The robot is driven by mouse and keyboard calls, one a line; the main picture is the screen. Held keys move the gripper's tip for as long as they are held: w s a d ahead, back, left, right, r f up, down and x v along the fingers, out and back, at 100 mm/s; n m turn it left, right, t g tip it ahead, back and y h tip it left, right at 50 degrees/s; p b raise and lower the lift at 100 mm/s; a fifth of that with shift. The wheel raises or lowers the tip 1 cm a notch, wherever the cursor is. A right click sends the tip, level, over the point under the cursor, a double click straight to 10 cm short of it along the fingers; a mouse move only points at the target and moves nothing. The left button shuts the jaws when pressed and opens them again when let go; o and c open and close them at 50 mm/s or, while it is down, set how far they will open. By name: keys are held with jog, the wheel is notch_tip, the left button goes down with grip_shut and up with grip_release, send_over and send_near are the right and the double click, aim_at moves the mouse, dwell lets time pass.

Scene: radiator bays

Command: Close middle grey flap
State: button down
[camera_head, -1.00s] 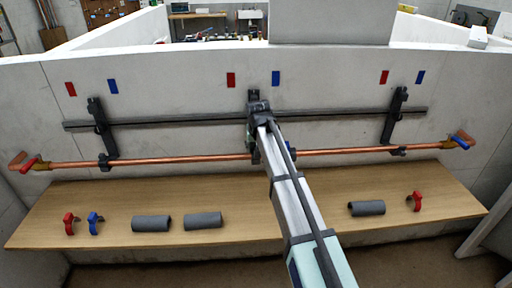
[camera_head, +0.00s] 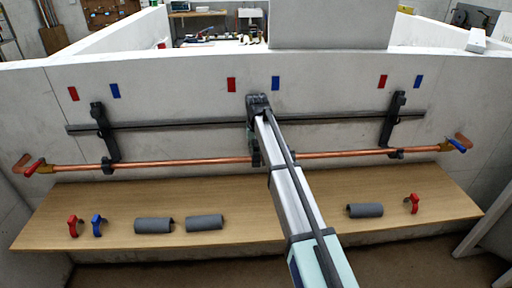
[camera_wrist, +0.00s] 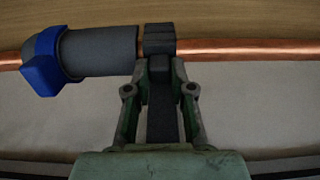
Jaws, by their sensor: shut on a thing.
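The copper pipe (camera_head: 330,154) runs along the wall under a dark rail. The middle bracket (camera_head: 254,150) is mostly hidden behind my arm in the head view. In the wrist view its dark grey flap (camera_wrist: 160,105) lies between my fingers, with a dark clamp block (camera_wrist: 159,37) over the pipe. My gripper (camera_wrist: 160,85) is shut on the flap; it also shows at the bracket top in the head view (camera_head: 258,105). I cannot tell exactly how far the flap is turned.
A grey sleeve (camera_wrist: 98,50) with a blue clip (camera_wrist: 42,62) is on the pipe beside the bracket. Loose grey sleeves (camera_head: 154,225) and red (camera_head: 74,226) and blue clips (camera_head: 97,225) lie on the wooden shelf (camera_head: 280,215). Left (camera_head: 105,130) and right (camera_head: 393,120) brackets stand apart.

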aim_at(256, 158)
jog(key=c, duration=1)
grip_release()
jog(key=shift+r, duration=0.1)
notch_tip(256, 158, up, 12)
jog(key=s, duration=0.1)
jog(key=shift+s+d, duration=0.15)
jog(key=shift+s, duration=0.1)
jog(key=shift+f, duration=0.2)
